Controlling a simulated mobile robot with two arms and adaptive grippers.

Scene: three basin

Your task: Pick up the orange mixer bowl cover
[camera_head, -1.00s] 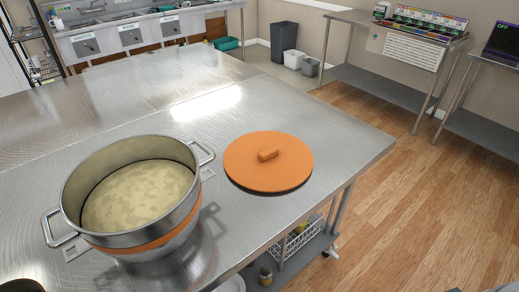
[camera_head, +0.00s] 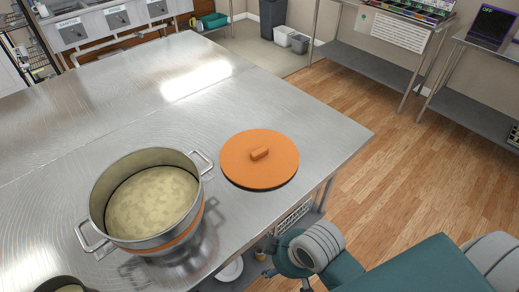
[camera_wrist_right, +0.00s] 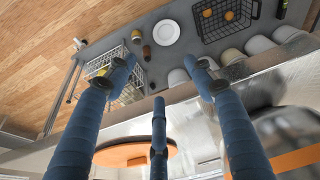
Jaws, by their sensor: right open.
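The orange cover (camera_head: 260,158) is a flat round disc with a small block handle. It lies on the steel table near its right edge, right of a large two-handled steel bowl (camera_head: 100,205) holding a pale mixture. In the right wrist view the cover (camera_wrist_right: 115,157) shows at the bottom, partly behind a finger. My right gripper (camera_wrist_right: 160,78) has its blue fingers spread, with nothing between them. It is apart from the cover, by the table's edge. In the head view my right arm comes in from the lower right and its fingers are not clear. My left gripper is not in view.
The steel table (camera_head: 120,110) is clear behind the bowl and cover. A lower shelf (camera_wrist_right: 165,65) holds a white plate (camera_wrist_right: 167,32), a wire basket (camera_wrist_right: 240,25) and several containers. A dark-rimmed vessel (camera_head: 65,284) shows at the lower left. Wooden floor lies right.

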